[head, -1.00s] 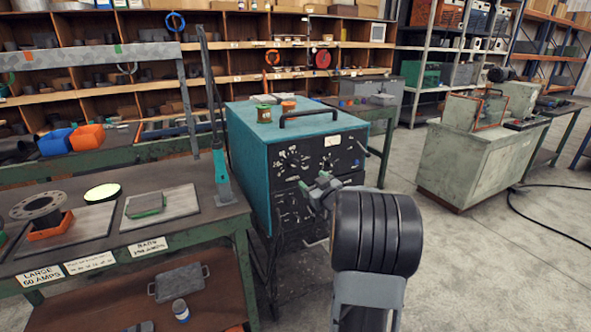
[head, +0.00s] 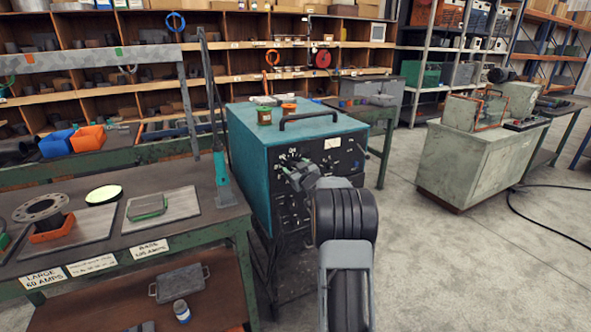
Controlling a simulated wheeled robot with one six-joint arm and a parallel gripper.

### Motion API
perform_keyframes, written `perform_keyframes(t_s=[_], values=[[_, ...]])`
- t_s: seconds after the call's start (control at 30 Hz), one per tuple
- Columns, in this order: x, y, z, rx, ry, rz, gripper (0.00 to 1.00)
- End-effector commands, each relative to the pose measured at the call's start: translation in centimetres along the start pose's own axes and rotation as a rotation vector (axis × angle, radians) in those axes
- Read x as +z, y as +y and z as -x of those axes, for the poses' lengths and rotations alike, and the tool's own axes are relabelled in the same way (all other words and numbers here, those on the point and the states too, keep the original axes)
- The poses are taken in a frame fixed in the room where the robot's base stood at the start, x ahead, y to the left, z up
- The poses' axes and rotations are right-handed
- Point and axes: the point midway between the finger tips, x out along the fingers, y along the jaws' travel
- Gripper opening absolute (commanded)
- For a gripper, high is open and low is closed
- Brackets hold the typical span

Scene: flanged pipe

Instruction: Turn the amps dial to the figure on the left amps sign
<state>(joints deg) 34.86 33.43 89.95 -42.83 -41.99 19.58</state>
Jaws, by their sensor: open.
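The left sign (head: 43,279) on the bench edge reads "LARGE 60 AMPS". A middle sign (head: 90,265) is too small to read. A right sign (head: 150,249) ends in "AMPS"; its figure is unclear.
The workbench (head: 215,212) at left holds a flange (head: 38,207), plates and an orange tray. A small tin (head: 264,116) and a black handle (head: 310,118) are on the machine's top. A green-grey cabinet (head: 470,165) stands at right. The floor between is clear.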

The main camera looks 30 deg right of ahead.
Motion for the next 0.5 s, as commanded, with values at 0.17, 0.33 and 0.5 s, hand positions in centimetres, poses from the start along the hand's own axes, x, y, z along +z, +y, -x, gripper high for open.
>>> perform_keyframes(t_s=[0.17,0.33,0.5], values=[[0.02,-0.02,-0.01,0.000,0.000,0.000,0.69],[0.02,-0.03,0.00,0.000,0.000,0.000,0.55],[0.02,-0.03,0.01,0.000,0.000,0.000,0.39]])
